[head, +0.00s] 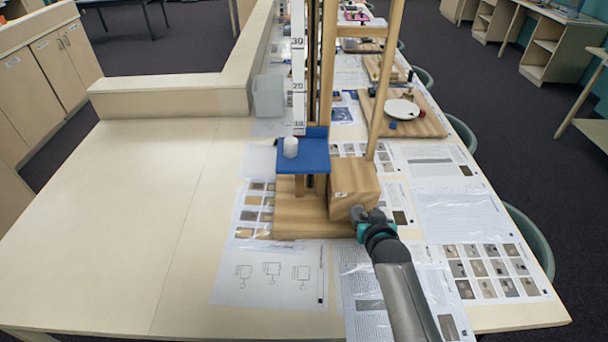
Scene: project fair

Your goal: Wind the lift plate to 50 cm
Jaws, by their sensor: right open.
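The blue lift plate (303,163) sits low on the wooden tower, just below the lowest visible number of the scale. A white cylinder (291,147) stands upright on the plate. The white scale (299,75) shows the numbers 10, 20 and 30; its upper part is cut off by the picture. A wooden box (355,185) stands on the tower's base, right of the plate. My right gripper (366,216) is open at the box's near side. The crank is not clear there; my gripper covers that spot. My left gripper is out of view.
The wooden base (290,212) rests on a pale table (120,215) with paper sheets around it. A translucent bin (268,96) stands behind left. A wooden board with a white disc (402,109) lies behind right. The table's left side is clear.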

